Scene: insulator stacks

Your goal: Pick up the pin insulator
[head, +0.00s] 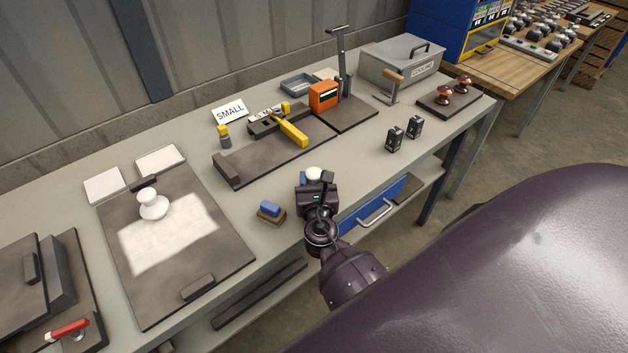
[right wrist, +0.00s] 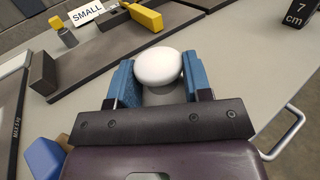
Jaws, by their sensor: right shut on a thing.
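A white, round-topped insulator (right wrist: 158,66) sits between the blue fingers of my right gripper (right wrist: 154,82). The right gripper is shut on it at the front part of the bench. In the head view only the white top of this insulator (head: 314,173) shows beyond the gripper (head: 315,182); its lower part is hidden. Two brown insulators (head: 445,94) stand on a small dark plate (head: 428,104) at the right. My left gripper is not in view.
A dark fixture (head: 240,172) with a yellow-handled tool (head: 293,133) lies behind the gripper, near a "SMALL" card (head: 230,111). A blue-and-brown block (head: 271,212) is to the left. Two black blocks (head: 394,140) stand to the right. A drawer handle (head: 375,214) juts from the bench front.

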